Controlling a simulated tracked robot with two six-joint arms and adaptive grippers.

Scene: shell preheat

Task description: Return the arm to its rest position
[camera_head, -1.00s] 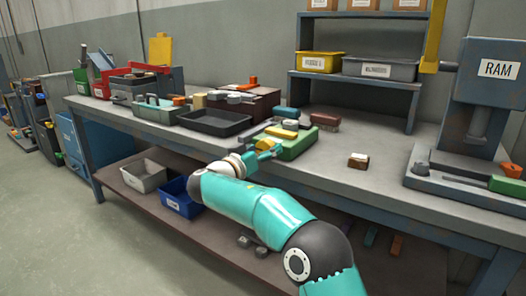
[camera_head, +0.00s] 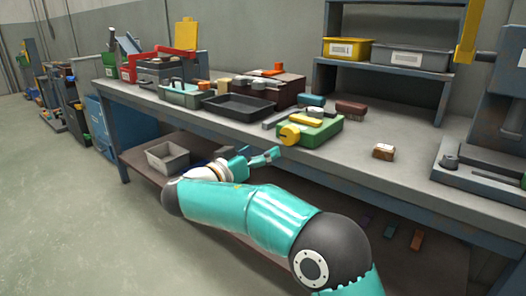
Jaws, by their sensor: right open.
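My right arm, teal with dark joints, reaches in from the lower right of the head view. My right gripper (camera_head: 262,158) is open, with nothing seen between its fingers. It is in front of the workbench's (camera_head: 345,170) front edge, just below and left of a green block-like device (camera_head: 318,135) with a yellow round part on its front. A gap shows between the fingers and that device. My left gripper is not in view.
A black tray (camera_head: 238,107), a teal toolbox (camera_head: 185,95) and a brown box (camera_head: 275,88) stand on the bench. A small brown-and-white block (camera_head: 383,152) lies to the right. Below, a grey bin (camera_head: 168,156) sits on the lower shelf (camera_head: 140,160).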

